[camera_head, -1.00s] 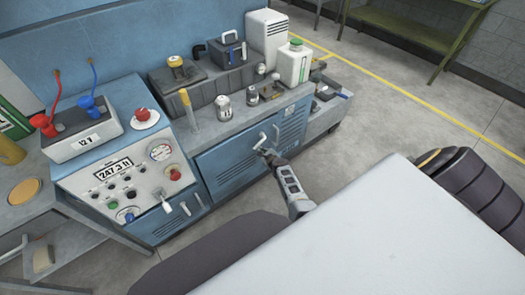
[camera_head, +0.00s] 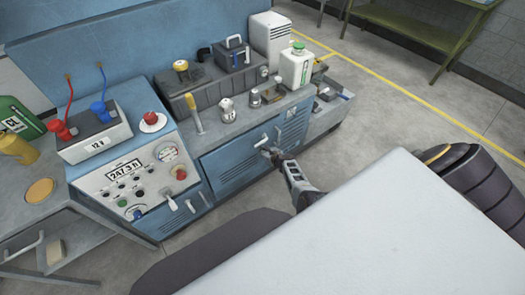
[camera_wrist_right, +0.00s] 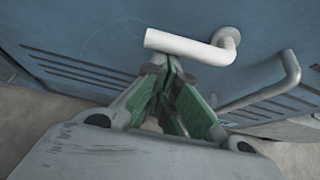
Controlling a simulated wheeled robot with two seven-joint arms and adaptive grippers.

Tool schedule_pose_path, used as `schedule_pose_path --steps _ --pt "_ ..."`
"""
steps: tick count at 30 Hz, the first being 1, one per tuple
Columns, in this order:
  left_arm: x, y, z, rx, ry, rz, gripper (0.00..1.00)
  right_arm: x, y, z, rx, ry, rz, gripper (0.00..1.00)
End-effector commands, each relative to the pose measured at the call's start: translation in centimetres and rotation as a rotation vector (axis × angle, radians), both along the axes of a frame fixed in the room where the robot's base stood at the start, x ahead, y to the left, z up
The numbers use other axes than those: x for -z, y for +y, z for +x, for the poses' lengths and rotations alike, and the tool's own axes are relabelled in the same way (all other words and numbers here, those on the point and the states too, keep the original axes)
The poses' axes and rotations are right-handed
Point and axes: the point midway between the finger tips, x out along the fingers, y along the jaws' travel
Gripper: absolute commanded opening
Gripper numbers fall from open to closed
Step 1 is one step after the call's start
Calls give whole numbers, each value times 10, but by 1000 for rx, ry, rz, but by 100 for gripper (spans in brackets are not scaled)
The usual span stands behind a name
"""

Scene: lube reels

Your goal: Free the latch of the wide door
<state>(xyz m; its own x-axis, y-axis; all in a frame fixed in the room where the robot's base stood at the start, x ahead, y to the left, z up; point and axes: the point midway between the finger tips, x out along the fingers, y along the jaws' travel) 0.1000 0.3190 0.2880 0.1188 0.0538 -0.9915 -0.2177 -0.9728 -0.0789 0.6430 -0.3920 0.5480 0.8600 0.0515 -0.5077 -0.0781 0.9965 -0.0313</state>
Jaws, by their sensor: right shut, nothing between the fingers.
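The wide door (camera_head: 232,165) is the blue vented cabinet door under the worktop, and it looks closed. Its latch is a white lever (camera_head: 262,142), which lies roughly level in the right wrist view (camera_wrist_right: 185,45) with its round pivot at the right end. A grey bar handle (camera_wrist_right: 288,75) stands to the right of the lever. My right gripper (camera_head: 273,153) is at the door, just below the lever. In the right wrist view its green-padded fingers (camera_wrist_right: 163,75) are together and empty under the lever; I cannot tell whether they touch it. My left gripper is not in view.
The control panel (camera_head: 127,173) with its gauge and knobs is left of the door. Bottles and fittings stand on the worktop above, including a white jug (camera_head: 296,68). A narrow compartment with small handles (camera_head: 190,207) is at lower left. The floor (camera_head: 400,130) to the right is clear.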

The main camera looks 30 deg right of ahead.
Motion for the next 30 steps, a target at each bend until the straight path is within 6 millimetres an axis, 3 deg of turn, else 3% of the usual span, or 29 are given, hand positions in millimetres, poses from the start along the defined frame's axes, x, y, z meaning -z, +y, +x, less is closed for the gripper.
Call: schedule_pose_path --steps 9,30 --pt "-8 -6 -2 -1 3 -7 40 -5 1 0 0 6 73 0" --pt "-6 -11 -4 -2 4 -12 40 -3 3 0 -1 6 81 0"
